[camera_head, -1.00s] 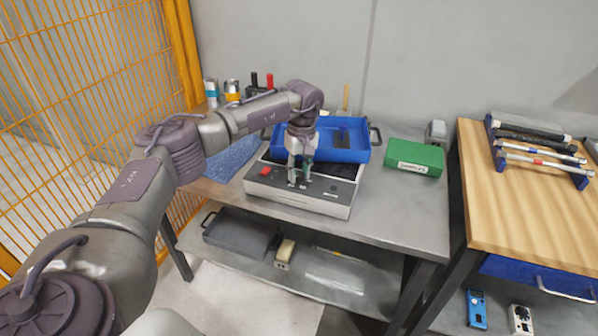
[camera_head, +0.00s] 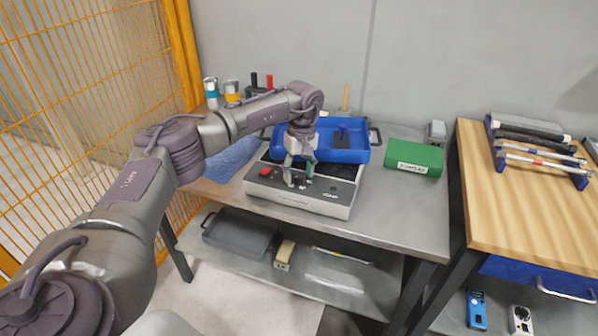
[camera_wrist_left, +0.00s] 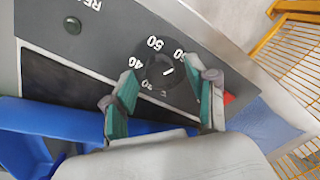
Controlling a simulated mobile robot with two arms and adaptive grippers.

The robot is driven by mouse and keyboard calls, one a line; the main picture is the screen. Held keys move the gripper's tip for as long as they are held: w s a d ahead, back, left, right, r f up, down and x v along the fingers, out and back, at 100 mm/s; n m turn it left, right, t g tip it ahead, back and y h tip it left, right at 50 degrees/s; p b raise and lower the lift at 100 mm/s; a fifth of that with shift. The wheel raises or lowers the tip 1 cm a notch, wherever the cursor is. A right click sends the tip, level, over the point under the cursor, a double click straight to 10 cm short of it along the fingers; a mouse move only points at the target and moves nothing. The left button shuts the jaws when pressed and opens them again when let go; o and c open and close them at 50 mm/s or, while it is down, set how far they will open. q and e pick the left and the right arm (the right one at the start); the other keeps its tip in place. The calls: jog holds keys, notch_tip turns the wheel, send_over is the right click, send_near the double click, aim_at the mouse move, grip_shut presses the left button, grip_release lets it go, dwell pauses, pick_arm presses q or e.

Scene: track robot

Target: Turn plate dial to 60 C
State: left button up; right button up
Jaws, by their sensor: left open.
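The grey hot plate unit (camera_head: 318,206) sits on the metal bench, its dark control panel facing me. In the left wrist view its black dial (camera_wrist_left: 163,75) shows with white numbers around it, 40, 50 and 60 among them. A short white mark on the dial points towards the 60 side; I cannot tell the exact setting. My left gripper (camera_head: 298,180) is open over the panel. In the left wrist view its teal-padded fingers (camera_wrist_left: 165,100) stand on either side of the dial; contact is not clear. My right gripper is not in view.
A red switch (camera_head: 265,171) is left of the gripper. A blue tray (camera_head: 345,155) stands behind the panel. A green box (camera_head: 415,158) is to the right and a blue cloth (camera_head: 232,158) to the left. An orange mesh fence (camera_head: 90,80) borders the left side.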

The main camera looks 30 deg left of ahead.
aim_at(301, 174)
pick_arm(q)
notch_tip(301, 174, up, 12)
jog(key=shift+w+d, duration=0.15)
jog(key=shift+w, duration=0.15)
dwell(0.6)
